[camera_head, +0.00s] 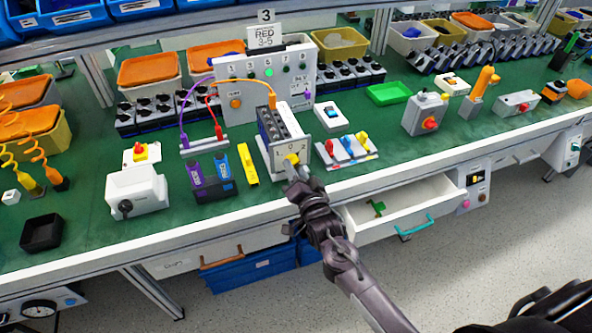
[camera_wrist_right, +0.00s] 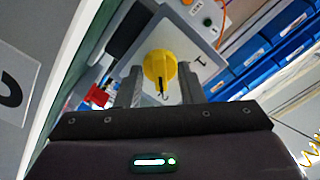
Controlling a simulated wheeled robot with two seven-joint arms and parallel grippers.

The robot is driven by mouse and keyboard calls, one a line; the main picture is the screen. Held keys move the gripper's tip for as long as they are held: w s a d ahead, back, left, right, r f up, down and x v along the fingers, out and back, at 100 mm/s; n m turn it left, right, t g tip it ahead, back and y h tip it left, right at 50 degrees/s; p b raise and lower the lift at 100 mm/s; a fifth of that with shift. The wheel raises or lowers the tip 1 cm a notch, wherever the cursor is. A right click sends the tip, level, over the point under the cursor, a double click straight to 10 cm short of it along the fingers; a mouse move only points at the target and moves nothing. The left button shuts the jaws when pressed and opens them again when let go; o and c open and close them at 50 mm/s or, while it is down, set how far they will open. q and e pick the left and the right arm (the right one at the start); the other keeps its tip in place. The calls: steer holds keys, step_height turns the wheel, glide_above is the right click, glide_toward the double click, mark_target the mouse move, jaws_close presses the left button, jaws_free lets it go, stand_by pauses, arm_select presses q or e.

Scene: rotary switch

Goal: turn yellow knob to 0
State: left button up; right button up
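The yellow knob (camera_head: 292,159) sits on the light front plate of a grey switch box (camera_head: 284,128) near the table's front edge. Marks that look like 1, 0 and 2 stand around it. My right gripper (camera_head: 297,174) reaches up to the knob from the front. In the right wrist view, the yellow knob (camera_wrist_right: 160,66) shows between the two spread fingers of my right gripper (camera_wrist_right: 160,88), with narrow gaps on both sides. A dark line runs down its face. My left gripper is not in view.
A yellow block (camera_head: 248,164) stands left of the switch box, and a tray with coloured levers (camera_head: 346,150) stands right. An open drawer (camera_head: 405,208) juts out below the table at right. A panel with lights and cables (camera_head: 262,85) stands behind.

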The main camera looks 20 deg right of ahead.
jaws_close()
steer(key=shift+n, duration=0.3)
steer(key=n+p, duration=0.1)
steer(key=n, duration=0.2)
steer(key=n+p, duration=0.1)
steer(key=n, duration=0.4)
steer(key=shift+p, duration=0.4)
stand_by(0.4)
jaws_free()
